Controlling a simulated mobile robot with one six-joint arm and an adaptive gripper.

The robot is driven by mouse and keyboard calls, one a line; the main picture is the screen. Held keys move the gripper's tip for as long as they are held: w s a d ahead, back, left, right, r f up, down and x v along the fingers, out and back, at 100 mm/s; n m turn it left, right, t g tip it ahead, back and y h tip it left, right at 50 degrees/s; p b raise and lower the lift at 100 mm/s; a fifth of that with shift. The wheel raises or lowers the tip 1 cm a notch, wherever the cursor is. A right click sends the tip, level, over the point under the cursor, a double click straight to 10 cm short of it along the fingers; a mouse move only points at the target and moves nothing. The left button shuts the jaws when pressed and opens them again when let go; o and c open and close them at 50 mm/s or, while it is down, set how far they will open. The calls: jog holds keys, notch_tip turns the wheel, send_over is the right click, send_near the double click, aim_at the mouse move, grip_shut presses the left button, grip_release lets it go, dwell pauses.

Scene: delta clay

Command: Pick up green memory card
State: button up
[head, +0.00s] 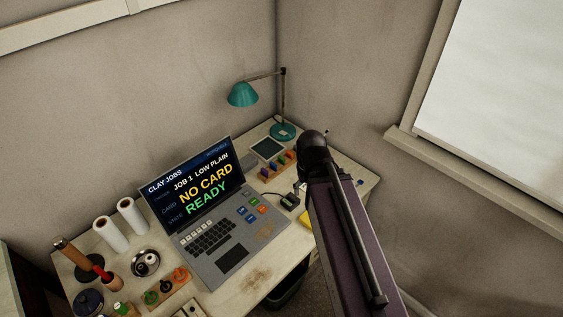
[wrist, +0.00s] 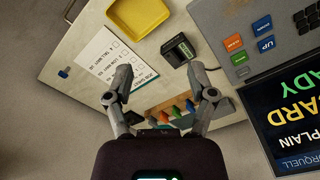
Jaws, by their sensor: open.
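A wooden rack (head: 278,169) on the desk holds several upright coloured cards. It also shows in the wrist view (wrist: 160,105), below the fingertips in the picture and partly hidden by my gripper. The green memory card (wrist: 176,111) stands in it between an orange card (wrist: 164,117) and a blue one (wrist: 189,105). The cards are small, so their colours are hard to tell in the head view. My gripper (wrist: 160,72) is open and empty, its two fingers spread apart above the desk. In the head view my arm hides the gripper.
The laptop (head: 232,258) stands left of the rack, its screen reading NO CARD and READY. A dark card reader (wrist: 178,50), a job sheet (wrist: 112,58) and a yellow tray (wrist: 139,13) lie nearby. A teal lamp (head: 243,94) stands behind the rack.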

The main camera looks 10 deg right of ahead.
aim_at(282, 158)
jog(key=w+a+n, duration=0.1)
jog(key=w+n, duration=0.2)
jog(key=w, duration=1)
jog(key=w+a+r+n+p, duration=0.1)
jog(key=w+n, duration=0.3)
jog(key=w, duration=1)
jog(key=shift+a, duration=0.5)
notch_tip(282, 158, down, 8)
jog(key=b, duration=0.8)
jog(key=shift+f, duration=0.2)
jog(key=shift+f, duration=0.1)
jog(key=f+b, duration=0.3)
jog(key=b, duration=0.1)
jog(key=shift+s+a+f, duration=0.15)
jog(key=shift+s+a, duration=0.1)
jog(key=shift+s, duration=0.1)
jog(key=shift+f+b, duration=0.8)
jog(key=shift+f, duration=0.05)
jog(key=shift+c, duration=0.2)
